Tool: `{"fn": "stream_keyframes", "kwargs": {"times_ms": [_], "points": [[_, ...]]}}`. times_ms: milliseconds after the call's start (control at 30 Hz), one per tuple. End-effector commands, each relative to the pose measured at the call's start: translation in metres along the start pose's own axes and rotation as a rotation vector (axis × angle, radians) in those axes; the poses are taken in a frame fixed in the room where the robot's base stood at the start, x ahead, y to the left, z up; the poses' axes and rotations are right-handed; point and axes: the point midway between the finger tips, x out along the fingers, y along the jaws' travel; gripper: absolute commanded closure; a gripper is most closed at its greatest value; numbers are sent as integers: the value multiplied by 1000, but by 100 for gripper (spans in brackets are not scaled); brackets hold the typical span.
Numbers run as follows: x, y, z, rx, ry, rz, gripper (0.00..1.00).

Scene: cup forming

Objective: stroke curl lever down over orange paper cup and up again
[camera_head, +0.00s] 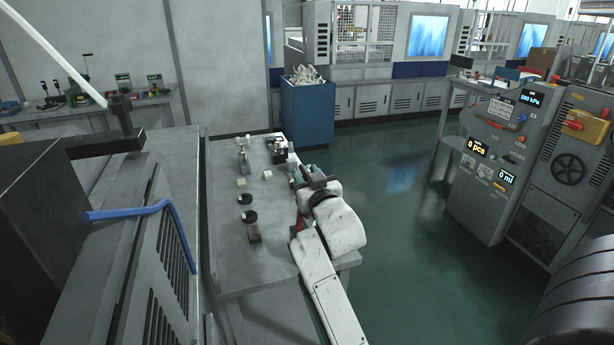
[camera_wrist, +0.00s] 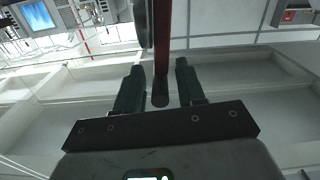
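My gripper (camera_head: 299,177) is near the right edge of the grey workbench (camera_head: 222,255), beside a small dark device (camera_head: 280,153). In the wrist view my gripper (camera_wrist: 159,85) has its two dark green fingers apart. A red bar with a black end, likely the lever (camera_wrist: 162,45), comes down between them, with a gap on each side. A red part also shows beside my arm in the head view (camera_head: 299,222); whether it is the same lever I cannot tell. I cannot make out an orange paper cup in either view.
The bench also holds white blocks (camera_head: 241,182), dark round pieces (camera_head: 249,216), a brown block (camera_head: 254,234) and a metal fixture (camera_head: 243,160). A blue bin (camera_head: 308,114) stands behind it. A control cabinet (camera_head: 482,165) is at right, with open green floor between.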

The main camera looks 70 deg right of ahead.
Motion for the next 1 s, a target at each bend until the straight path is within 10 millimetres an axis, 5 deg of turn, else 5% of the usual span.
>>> {"fn": "stream_keyframes", "kwargs": {"times_ms": [400, 1000], "points": [[0, 0, 0, -1, 0, 1, 100], [0, 6, 1, 27, 0, 3, 100]]}}
